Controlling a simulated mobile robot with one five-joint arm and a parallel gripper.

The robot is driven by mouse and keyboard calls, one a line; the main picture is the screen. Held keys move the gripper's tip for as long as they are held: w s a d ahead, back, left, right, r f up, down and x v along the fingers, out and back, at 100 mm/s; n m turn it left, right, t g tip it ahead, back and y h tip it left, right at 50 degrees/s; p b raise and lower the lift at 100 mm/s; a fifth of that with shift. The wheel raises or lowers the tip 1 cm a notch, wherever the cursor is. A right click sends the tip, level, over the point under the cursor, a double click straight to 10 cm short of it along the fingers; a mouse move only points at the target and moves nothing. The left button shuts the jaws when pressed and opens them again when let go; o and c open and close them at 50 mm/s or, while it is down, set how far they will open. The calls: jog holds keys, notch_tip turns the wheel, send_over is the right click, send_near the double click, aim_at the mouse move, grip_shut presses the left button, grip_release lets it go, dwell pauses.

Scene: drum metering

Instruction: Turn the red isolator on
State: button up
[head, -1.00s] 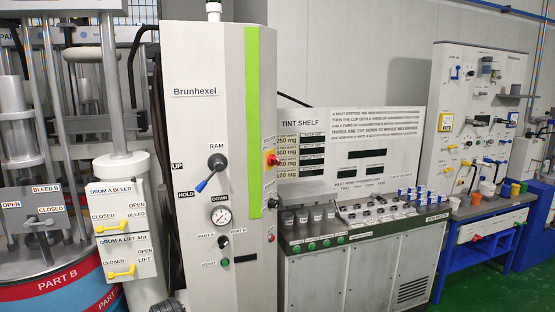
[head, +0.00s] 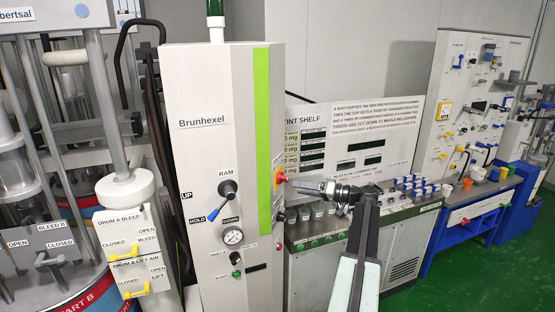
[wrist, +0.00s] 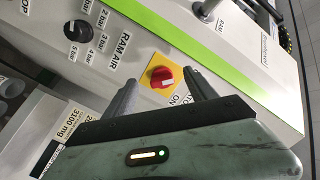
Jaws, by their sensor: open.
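The red isolator (wrist: 160,75) is a round red knob with a pale mark on a yellow plate (wrist: 152,66). It is on the side of the Brunhexel cabinet and also shows in the head view (head: 281,177). An ON label (wrist: 175,99) lies beside the plate, partly hidden by my gripper. My gripper (wrist: 163,79) is open, and its two fingers appear on either side of the knob in the wrist view. In the head view my gripper (head: 289,180) reaches the knob from the right. I cannot tell whether the fingers touch it.
A black RAM AIR dial (wrist: 78,32) sits beside the isolator. The blue-handled RAM lever (head: 227,189) and a gauge (head: 233,236) are on the cabinet front. The tint shelf bench (head: 330,222) stands below and behind my arm. Green floor is open at the right.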

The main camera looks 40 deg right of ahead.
aim_at(283, 179)
jog(key=w+r, duration=0.2)
jog(key=w, duration=0.4)
jog(key=shift+w+t, duration=0.35)
jog(key=shift+t, duration=0.05)
jog(key=shift+a, duration=0.1)
jog(key=c, duration=1.4)
jog(key=shift+s, duration=0.1)
